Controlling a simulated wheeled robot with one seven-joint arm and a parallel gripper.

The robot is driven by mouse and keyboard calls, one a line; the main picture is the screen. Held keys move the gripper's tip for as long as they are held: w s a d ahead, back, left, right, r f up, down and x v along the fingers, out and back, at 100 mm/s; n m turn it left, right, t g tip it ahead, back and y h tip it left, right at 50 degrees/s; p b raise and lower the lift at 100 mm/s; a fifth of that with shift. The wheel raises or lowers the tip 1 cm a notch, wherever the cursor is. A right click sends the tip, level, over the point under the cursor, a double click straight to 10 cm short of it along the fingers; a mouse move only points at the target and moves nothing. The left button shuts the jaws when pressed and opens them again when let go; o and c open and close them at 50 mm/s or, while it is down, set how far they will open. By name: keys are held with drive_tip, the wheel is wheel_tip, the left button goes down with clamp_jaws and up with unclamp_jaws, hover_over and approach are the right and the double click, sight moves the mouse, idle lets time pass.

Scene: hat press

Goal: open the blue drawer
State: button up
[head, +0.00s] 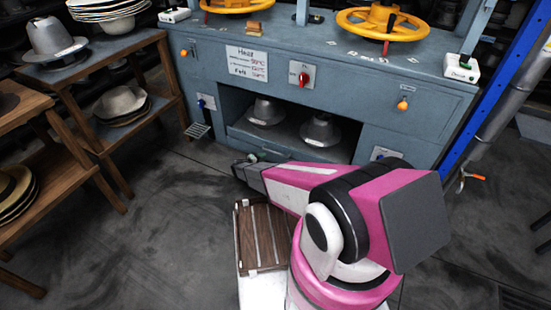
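A blue-grey hat press cabinet (225,95) stands ahead of me in the head view. Its front has an open recess holding two grey metal hat forms (265,110) (320,130).
Wooden tables with hats and hat forms stand at left (100,60). Yellow handwheels (380,22) sit on top of the press. A red knob (304,78) and orange knobs (403,105) are on its front. A blue post (490,95) stands at right. The dark floor at left is clear.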

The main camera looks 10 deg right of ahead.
drive_tip(key=x, duration=1)
drive_tip(key=shift+w+d, duration=0.2)
clamp_jaws()
